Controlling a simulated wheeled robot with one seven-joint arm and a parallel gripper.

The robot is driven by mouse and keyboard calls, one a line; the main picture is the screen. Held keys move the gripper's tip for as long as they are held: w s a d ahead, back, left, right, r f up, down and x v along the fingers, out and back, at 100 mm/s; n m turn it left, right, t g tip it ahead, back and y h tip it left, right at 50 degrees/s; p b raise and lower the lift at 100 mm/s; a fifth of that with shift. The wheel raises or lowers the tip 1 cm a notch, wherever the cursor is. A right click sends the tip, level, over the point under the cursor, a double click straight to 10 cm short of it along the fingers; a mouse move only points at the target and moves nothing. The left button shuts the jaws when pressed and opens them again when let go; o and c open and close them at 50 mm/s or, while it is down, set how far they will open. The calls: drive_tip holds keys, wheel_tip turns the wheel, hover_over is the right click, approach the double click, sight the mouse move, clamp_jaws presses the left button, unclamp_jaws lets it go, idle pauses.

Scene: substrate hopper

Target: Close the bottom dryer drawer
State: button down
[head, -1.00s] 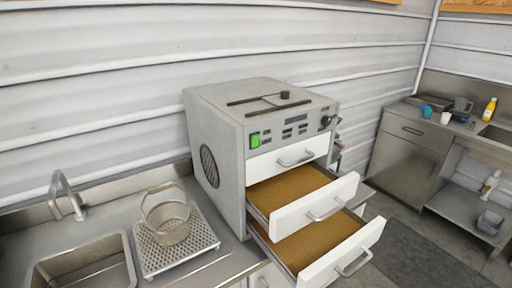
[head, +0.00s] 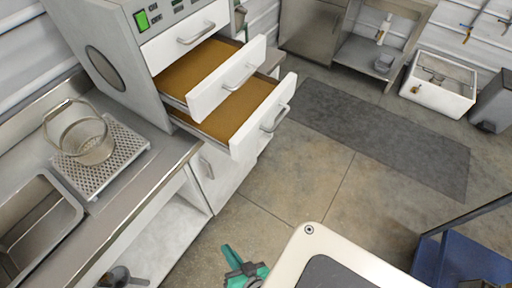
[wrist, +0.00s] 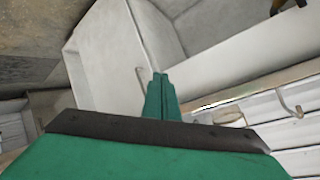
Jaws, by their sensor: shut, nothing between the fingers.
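The grey dryer (head: 95,40) stands on the counter in the head view. Its bottom drawer (head: 265,118) is pulled far out, with a white front, a bar handle (head: 275,118) and a brown granular fill. The middle drawer (head: 228,85) above it is also pulled out, less far, and the top drawer (head: 185,35) is shut. My teal gripper (head: 231,256) is low in the head view, over the floor and apart from the drawers. In the wrist view its fingers (wrist: 159,86) are together and empty. No dryer drawer can be made out clearly there.
A perforated tray (head: 72,172) with a wire basket (head: 92,143) sits left of the dryer, beside a sink (head: 35,225). A white cabinet (head: 217,178) is under the counter. Open floor (head: 330,185) and a dark mat (head: 385,135) lie to the right. A blue cart (head: 465,262) is at lower right.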

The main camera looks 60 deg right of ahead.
drive_tip(key=w+d+f+m, duration=0.2)
drive_tip(key=d+m, duration=0.2)
drive_tip(key=d, duration=0.1)
drive_tip(key=m+t+y, duration=0.4)
drive_tip(key=t, duration=0.3)
approach(247, 145)
drive_tip(key=w, duration=0.6)
drive_tip(key=shift+w+r, duration=0.15)
drive_tip(key=shift+w, duration=0.05)
